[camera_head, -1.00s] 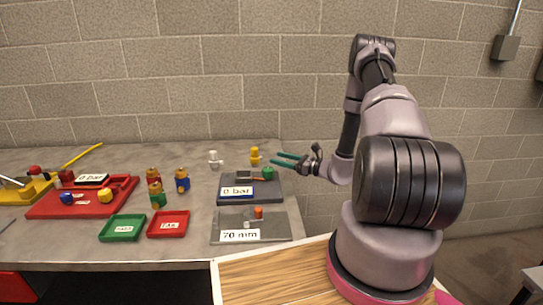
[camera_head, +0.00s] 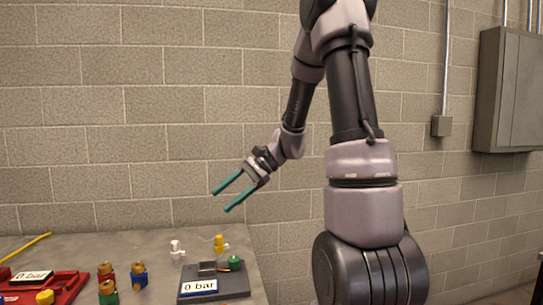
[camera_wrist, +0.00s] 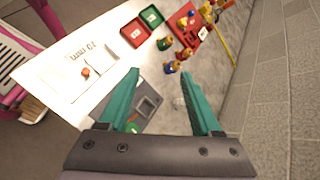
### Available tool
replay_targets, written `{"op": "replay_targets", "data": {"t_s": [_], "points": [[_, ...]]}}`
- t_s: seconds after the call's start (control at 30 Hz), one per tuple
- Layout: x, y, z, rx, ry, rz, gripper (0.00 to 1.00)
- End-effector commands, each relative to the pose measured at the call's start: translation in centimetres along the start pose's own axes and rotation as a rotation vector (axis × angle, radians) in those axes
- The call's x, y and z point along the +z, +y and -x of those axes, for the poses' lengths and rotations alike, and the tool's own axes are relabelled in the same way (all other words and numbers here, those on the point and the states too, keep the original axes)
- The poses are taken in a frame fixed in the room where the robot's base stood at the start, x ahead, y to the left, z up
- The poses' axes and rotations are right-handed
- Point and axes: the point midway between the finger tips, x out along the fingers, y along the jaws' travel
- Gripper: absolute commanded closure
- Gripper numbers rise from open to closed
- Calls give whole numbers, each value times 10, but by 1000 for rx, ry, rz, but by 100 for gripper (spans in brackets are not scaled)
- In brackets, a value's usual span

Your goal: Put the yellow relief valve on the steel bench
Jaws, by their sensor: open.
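A yellow valve-like piece (camera_head: 219,242), which fits the yellow relief valve, stands upright at the back of the grey bench (camera_head: 130,254), by the far edge of the "0 bar" plate (camera_head: 222,286). I cannot tell whether its base touches that plate. My gripper (camera_head: 227,200) is open and empty, in the air above it, with green fingers pointing down and left. In the wrist view, the open fingers (camera_wrist: 166,85) reach over the bench. The yellow piece is not clearly seen there.
A white piece (camera_head: 177,249) stands left of the yellow one, and a green knob (camera_head: 234,263) sits on the plate. Several coloured valves (camera_head: 139,275) and a red tray (camera_head: 70,284) are further left. A block wall (camera_head: 120,150) is close behind.

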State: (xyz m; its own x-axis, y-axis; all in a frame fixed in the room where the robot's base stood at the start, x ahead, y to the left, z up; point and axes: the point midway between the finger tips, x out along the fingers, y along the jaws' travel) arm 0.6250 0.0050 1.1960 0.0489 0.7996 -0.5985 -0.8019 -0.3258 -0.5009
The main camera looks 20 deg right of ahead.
Motion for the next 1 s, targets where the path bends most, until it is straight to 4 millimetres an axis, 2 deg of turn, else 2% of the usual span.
{"op": "replay_targets", "data": {"t_s": [0.03, 0.2, 0.5, 0.73, 1.0], "points": [[18, 4, 8, 36, 50, 67, 35], [59, 25, 35, 150, 230, 265, 35], [113, 60, 92, 257, 589, 606, 35], [138, 76, 126, 267, 801, 785, 35], [143, 81, 137, 266, 864, 833, 35]]}}
